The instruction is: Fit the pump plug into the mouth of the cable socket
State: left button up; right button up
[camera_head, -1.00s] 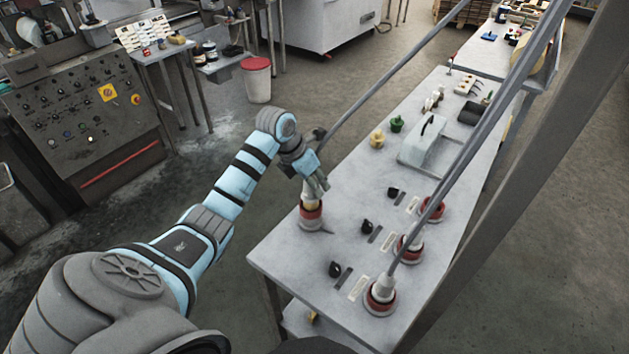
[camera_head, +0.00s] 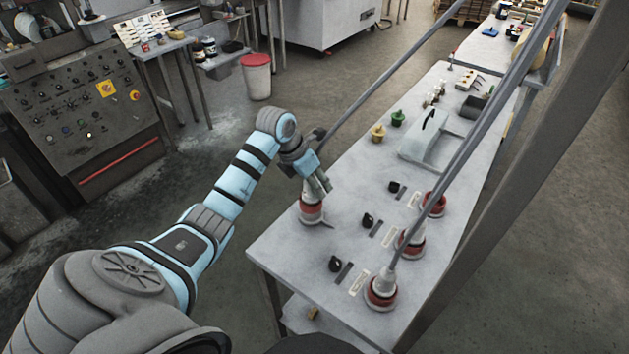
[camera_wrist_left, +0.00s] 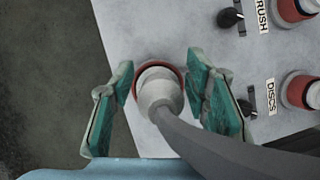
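A pale plug with a grey cable stands upright in a red-ringed socket near the bench's left edge; the socket (camera_head: 311,213) shows in the head view and the plug (camera_wrist_left: 158,92) in the left wrist view. No label on it is readable. My left gripper (camera_head: 321,184) is above it. In the left wrist view the green-padded fingers are spread on either side of the plug, with gaps showing. How deep the plug sits in the mouth is hidden. My right gripper is not in view.
Three red-ringed sockets line the bench's right side: front (camera_head: 381,293), middle (camera_head: 411,243) and rear (camera_head: 433,204). Black knobs and label plates stand beside them; "DISCS" is readable. A grey-white box (camera_head: 424,145) and green and yellow pieces lie farther back. Cables slant overhead.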

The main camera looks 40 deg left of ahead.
pick_arm(q)
jog(key=shift+o, duration=0.2)
jog(key=shift+r, duration=0.15)
jog(key=v, duration=1.2)
